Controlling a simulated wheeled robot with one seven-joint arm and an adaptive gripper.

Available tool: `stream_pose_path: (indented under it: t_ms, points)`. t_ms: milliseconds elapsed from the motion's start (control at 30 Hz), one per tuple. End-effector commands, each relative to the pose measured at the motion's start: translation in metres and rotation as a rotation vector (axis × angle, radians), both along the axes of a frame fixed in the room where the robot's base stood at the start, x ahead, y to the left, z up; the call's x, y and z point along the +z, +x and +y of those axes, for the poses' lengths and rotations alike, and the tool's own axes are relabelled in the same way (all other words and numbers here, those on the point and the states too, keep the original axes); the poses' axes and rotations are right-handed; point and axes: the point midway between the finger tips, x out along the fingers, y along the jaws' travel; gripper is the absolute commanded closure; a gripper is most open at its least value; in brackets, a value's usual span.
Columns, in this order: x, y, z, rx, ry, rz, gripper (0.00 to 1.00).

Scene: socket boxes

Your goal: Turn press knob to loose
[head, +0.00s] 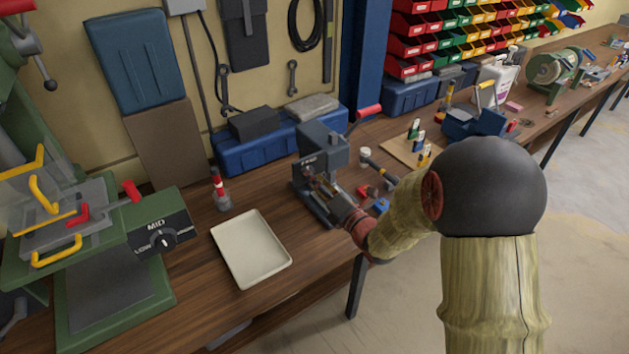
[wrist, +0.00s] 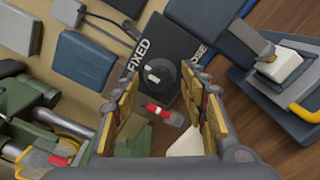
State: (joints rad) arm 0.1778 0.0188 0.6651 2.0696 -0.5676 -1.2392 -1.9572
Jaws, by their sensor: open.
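The dark grey press (head: 322,144) with a red-tipped handle stands on the workbench in the head view. In the wrist view its face (wrist: 174,50) carries a round dark knob (wrist: 155,74) with a light pointer. The word FIXED is to the knob's left; a partly hidden word ending in OSE is to its right. Which word the pointer marks is hard to tell. My gripper (head: 330,192) is in front of the press, open and empty. In the wrist view its fingers (wrist: 160,88) lie either side of the knob; contact is not visible.
A cream tray (head: 251,249) lies left of my gripper. A green machine (head: 120,262) with a LOW/MID dial is at left. A blue toolbox (head: 255,153) is behind the press, and small parts (head: 381,205) lie to its right.

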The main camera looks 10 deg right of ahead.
Motion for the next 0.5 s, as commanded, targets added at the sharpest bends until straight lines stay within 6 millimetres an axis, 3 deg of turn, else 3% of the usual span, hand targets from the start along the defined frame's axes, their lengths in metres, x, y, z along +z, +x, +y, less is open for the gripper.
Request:
stream_pose_path:
  t_ms: [233,500]
  points:
    - [-0.0002,0.0010,0.0002,-0.001,0.001,0.001,0.56]
    - [-0.0002,0.0008,0.0000,-0.001,0.001,0.001,0.71]
